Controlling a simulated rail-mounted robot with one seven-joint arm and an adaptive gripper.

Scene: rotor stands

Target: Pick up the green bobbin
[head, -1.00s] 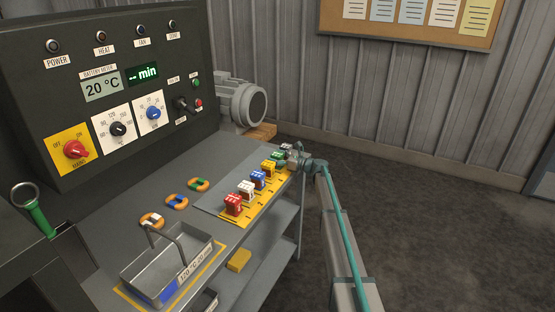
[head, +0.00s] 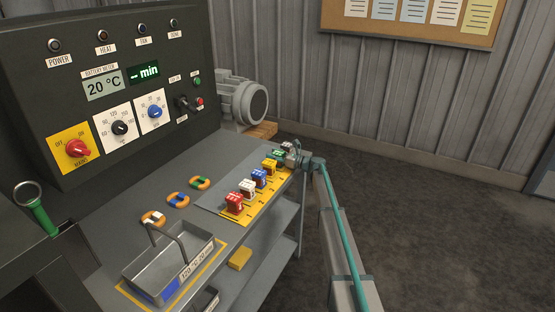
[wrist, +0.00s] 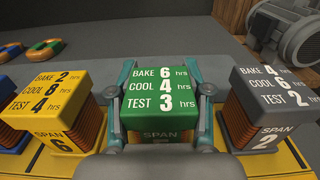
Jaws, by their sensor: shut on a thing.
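The green bobbin (wrist: 163,90) sits in the middle of the wrist view, with a top label reading bake 6, cool 4, test 3 hrs and a SPAN label on its front. My gripper (wrist: 162,92) is shut on it, one finger against each side. In the head view the green bobbin (head: 278,154) is small, near the far end of the row, with my gripper (head: 291,157) beside it. Whether its base is clear of the yellow strip is hidden.
In the wrist view a yellow bobbin (wrist: 50,95) stands close on the left and a grey bobbin (wrist: 275,98) close on the right. Blue (head: 258,178), white (head: 246,190) and red (head: 234,203) bobbins continue the row. A motor (head: 243,101) stands behind. A metal tray (head: 150,270) is at the front.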

